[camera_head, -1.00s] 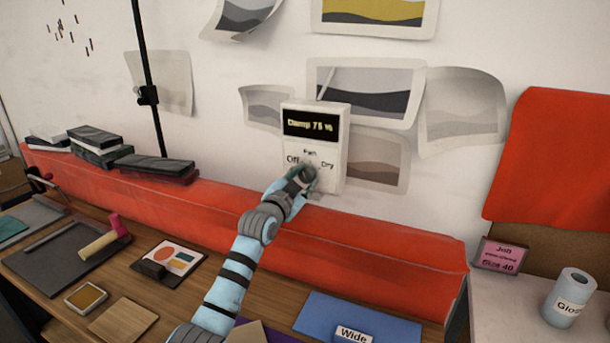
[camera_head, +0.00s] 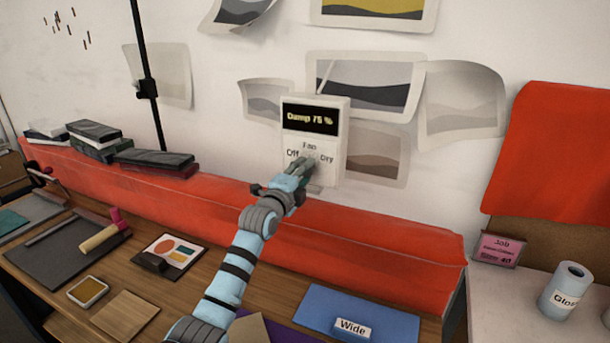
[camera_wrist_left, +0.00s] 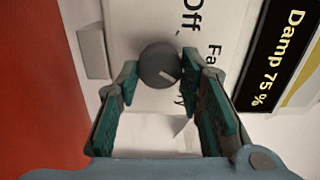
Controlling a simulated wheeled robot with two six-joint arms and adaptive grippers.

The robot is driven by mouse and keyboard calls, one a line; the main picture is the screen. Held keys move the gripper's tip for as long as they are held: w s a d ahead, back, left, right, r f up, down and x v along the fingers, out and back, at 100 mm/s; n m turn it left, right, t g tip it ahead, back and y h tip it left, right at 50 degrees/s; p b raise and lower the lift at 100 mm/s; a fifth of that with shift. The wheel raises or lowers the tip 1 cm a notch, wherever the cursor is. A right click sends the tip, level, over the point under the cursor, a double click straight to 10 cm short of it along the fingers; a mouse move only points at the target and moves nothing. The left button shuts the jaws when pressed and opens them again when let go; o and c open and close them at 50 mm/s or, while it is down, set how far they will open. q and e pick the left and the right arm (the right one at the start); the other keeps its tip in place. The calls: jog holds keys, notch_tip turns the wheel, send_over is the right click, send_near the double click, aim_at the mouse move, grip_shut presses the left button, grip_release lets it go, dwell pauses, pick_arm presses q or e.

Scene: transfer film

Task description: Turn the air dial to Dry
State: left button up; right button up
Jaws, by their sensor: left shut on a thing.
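The air dial is a dark round knob (camera_wrist_left: 158,66) on a white wall control box (camera_head: 329,172). The box's lit display (camera_head: 310,118) reads Damp 75 %, with the labels Fan, Off and Dry below it. My left gripper (camera_head: 304,168) reaches up to the box and covers the knob in the head view. In the left wrist view its green-padded fingertips (camera_wrist_left: 159,68) are shut on the knob, one on each side. The knob's pale mark points down and right in that view, toward the side of the partly hidden Dry label. My right gripper is not in view.
A long red padded ledge (camera_head: 390,250) runs below the box, with dark boxes (camera_head: 95,135) at its left. Prints (camera_head: 372,85) hang around the control box. The wooden bench (camera_head: 50,265) holds a tray, a roller and a blue folder (camera_head: 365,318).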

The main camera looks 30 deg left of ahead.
pick_arm(q)
jog(key=m, duration=0.5)
jog(key=shift+m+b, duration=0.3)
dwell(0.4)
jog(key=o, duration=1.2)
jog(key=shift+f, duration=0.1)
jog(key=shift+c, duration=0.2)
jog(key=s, duration=1.2)
jog(key=shift+d, duration=0.4)
jog(key=shift+w, duration=0.1)
